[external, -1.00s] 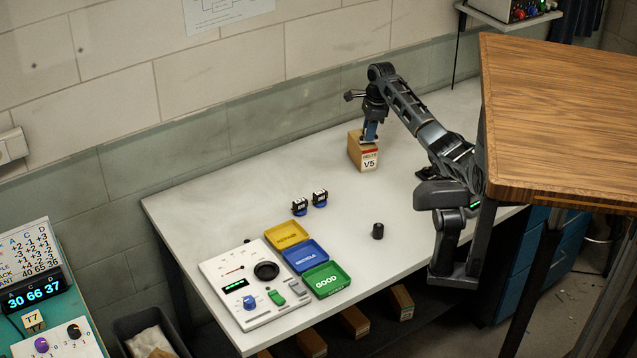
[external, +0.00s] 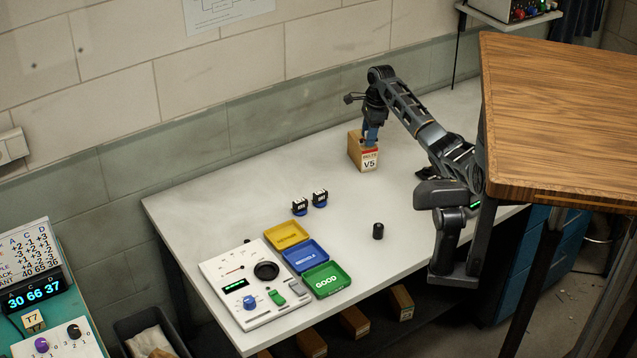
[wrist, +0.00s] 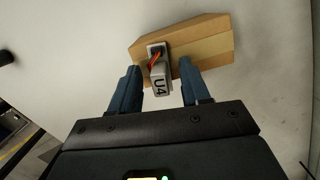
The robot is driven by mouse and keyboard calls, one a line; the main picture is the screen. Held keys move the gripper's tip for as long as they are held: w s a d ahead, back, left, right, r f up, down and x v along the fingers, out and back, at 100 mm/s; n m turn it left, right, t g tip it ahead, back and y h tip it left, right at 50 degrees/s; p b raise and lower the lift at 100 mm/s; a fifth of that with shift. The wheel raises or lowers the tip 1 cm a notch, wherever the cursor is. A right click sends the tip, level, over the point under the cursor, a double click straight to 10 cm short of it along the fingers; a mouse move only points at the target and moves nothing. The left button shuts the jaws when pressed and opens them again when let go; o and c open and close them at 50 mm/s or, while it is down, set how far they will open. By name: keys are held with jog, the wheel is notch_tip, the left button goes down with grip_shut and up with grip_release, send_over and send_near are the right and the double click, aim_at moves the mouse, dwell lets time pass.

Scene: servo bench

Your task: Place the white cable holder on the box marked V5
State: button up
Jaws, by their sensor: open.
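The cardboard box marked V5 (external: 357,153) stands on the white bench near the wall, its label facing front. In the wrist view its tan top (wrist: 205,42) shows. My gripper (external: 371,138) is over the box. In the wrist view my gripper (wrist: 160,70) has its two blue fingers apart, one either side of the holder, with gaps visible.
Yellow, blue and green trays (external: 327,281) lie beside a white control panel (external: 230,310). A wooden tabletop (external: 560,120) is at right.

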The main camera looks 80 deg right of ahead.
notch_tip(320, 180, up, 12)
jog(key=s, duration=0.1)
jog(key=shift+s+d+p, duration=0.35)
jog(key=shift+p, duration=0.1)
